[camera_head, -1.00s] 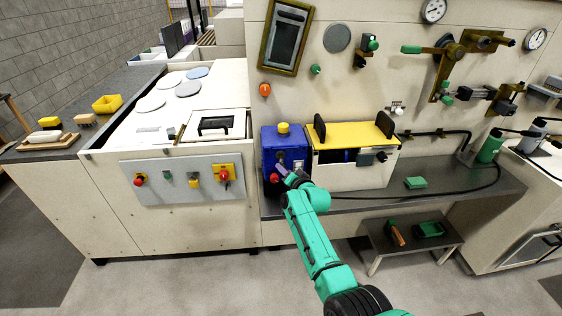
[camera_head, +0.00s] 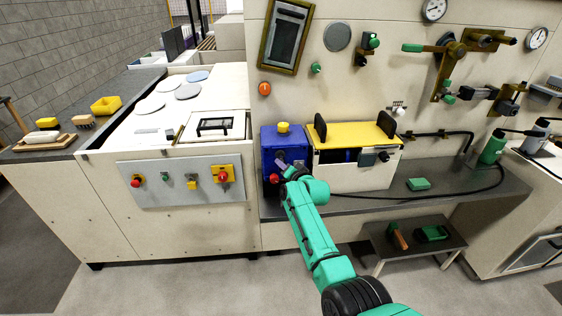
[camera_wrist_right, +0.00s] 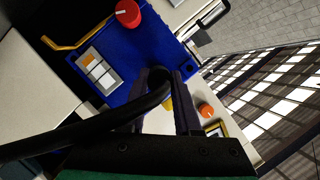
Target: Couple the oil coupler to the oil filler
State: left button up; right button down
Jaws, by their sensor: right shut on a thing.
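My right gripper (camera_head: 283,168) is at the front of the blue box (camera_head: 269,142) on the bench. In the right wrist view the gripper (camera_wrist_right: 160,88) is shut on the dark round end of a thick black hose (camera_wrist_right: 95,132), which I take to be the oil coupler (camera_wrist_right: 158,77). The coupler is close to the edge of the blue box (camera_wrist_right: 120,60); I cannot tell whether they touch. The oil filler cannot be picked out; the gripper and coupler hide part of the box front. My left gripper is not in view.
The blue box carries a yellow cap (camera_head: 283,127) and a red knob (camera_wrist_right: 128,13). A yellow-topped cream box (camera_head: 356,134) stands close on its right. A button panel (camera_head: 180,180) is at left. The black hose (camera_head: 440,194) runs along the bench, where a green block (camera_head: 418,184) lies.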

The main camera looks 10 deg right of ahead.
jog(key=shift+r, duration=0.1)
dwell(0.3)
jog(key=c, duration=0.5)
grip_release()
jog(key=shift+s, duration=0.45)
jog(key=v, duration=1.3)
jog(key=shift+s+d, duration=0.2)
jog(key=shift+s, duration=0.05)
